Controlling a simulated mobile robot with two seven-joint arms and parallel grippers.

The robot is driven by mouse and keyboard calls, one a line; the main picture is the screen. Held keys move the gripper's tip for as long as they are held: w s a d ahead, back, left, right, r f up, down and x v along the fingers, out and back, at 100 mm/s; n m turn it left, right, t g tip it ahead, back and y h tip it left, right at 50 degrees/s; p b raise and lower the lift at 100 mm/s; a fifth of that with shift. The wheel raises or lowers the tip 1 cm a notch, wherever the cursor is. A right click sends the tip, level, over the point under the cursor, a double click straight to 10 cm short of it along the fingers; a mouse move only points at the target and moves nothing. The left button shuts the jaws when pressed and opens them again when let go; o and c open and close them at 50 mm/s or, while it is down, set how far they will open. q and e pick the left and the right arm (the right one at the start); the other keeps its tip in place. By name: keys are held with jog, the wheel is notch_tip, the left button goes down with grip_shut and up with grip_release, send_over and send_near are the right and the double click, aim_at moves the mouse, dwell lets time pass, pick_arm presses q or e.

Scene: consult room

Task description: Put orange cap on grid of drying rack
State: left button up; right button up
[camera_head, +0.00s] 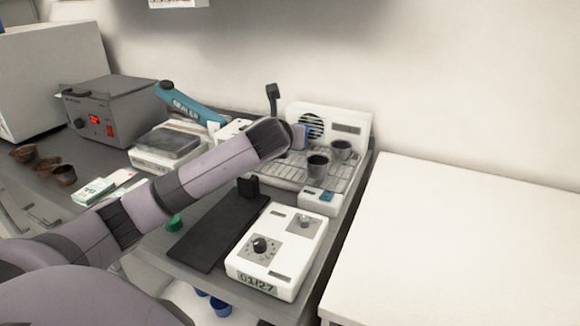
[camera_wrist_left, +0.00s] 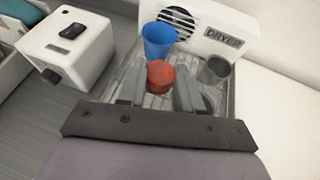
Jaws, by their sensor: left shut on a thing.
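In the left wrist view the orange cap (camera_wrist_left: 160,73) is between the two fingers of my left gripper (camera_wrist_left: 158,92), which is shut on it. The cap is over the metal grid of the drying rack (camera_wrist_left: 208,103); I cannot tell whether it touches the grid. In the head view my left arm reaches over the rack (camera_head: 340,186) from the left, and the cap and fingertips are hidden behind the wrist. My right gripper is not in view.
A blue cup (camera_wrist_left: 158,40) stands just beyond the cap, before the white dryer panel (camera_wrist_left: 222,38). Grey cups (camera_head: 317,166) (camera_head: 341,149) stand on the rack's right part. A white knob device (camera_head: 278,250) is in front. The white table (camera_head: 460,240) at right is bare.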

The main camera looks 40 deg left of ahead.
aim_at(289, 173)
pick_arm(q)
notch_tip(289, 173, down, 8)
jog(key=shift+f+b, duration=0.15)
jog(key=shift+b, duration=0.25)
jog(key=shift+f, duration=0.15)
jog(key=o, duration=0.7)
jog(key=shift+s+r, duration=0.15)
jog(key=shift+r, duration=0.1)
jog(key=v, duration=1.1)
jog(key=shift+s+d+p, duration=0.25)
jog(key=shift+p, duration=0.1)
